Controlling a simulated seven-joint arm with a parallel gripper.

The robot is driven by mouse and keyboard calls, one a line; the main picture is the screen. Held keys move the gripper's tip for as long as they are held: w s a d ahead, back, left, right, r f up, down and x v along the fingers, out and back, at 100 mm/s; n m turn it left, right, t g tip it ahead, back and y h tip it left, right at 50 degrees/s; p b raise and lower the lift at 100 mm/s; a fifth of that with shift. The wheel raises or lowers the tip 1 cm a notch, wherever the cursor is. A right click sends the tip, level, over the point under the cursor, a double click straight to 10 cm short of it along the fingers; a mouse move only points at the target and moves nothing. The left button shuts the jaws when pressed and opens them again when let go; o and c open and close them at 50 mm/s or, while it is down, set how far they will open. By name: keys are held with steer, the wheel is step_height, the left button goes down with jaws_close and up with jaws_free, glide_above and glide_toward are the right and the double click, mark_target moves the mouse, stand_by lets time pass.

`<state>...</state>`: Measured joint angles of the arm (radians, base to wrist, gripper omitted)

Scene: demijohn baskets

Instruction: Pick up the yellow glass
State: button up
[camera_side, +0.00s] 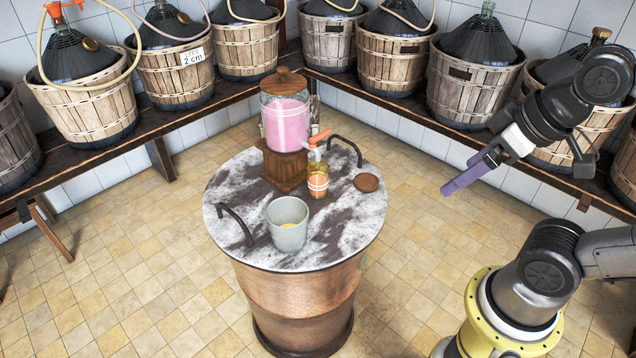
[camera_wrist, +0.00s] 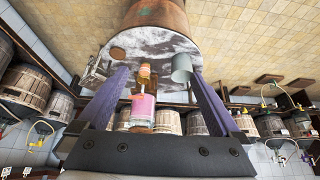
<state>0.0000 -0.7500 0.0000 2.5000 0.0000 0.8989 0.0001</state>
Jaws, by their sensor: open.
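The yellow glass (camera_side: 318,184) is a small amber tumbler with pale bands. It stands upright on the round marble-topped table (camera_side: 235,190), under the orange tap of a pink-filled dispenser (camera_side: 285,122). In the wrist view, the glass (camera_wrist: 144,72) shows in front of the dispenser, between my fingers in the picture. My gripper (camera_side: 462,181) is in the air to the right of the table, well apart from the glass. Its purple fingers are spread with nothing between them, as the wrist view of my gripper (camera_wrist: 160,76) also shows.
A grey bucket (camera_side: 288,235) with something yellow inside stands at the front of the table. A small brown disc (camera_side: 367,182) lies right of the glass. Dark curved handles (camera_side: 236,222) rise at the table's edges. Basketed demijohns (camera_side: 388,60) line the wall benches. The air between gripper and table is clear.

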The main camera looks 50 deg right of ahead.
mark_target(313, 167)
steer(key=w+d+r+m+t+h, duration=0.1)
steer(key=w+r+t, duration=0.3)
steer(key=w, duration=0.9)
steer(key=w+r+m+t, duration=0.2)
steer(key=w+t, duration=0.4)
steer(key=w, duration=0.7)
steer(key=w+d+f+h, duration=0.2)
steer(key=w+f, duration=0.3)
steer(key=f, duration=0.5)
step_height(313, 167, down, 18)
steer(key=s+g, duration=0.2)
steer(key=g, duration=0.1)
steer(key=x, duration=0.8)
steer(key=r+x, duration=0.1)
steer(key=x, duration=0.4)
steer(key=shift+w+d, duration=0.2)
steer(key=shift+d, duration=0.15)
steer(key=shift+c, duration=0.2)
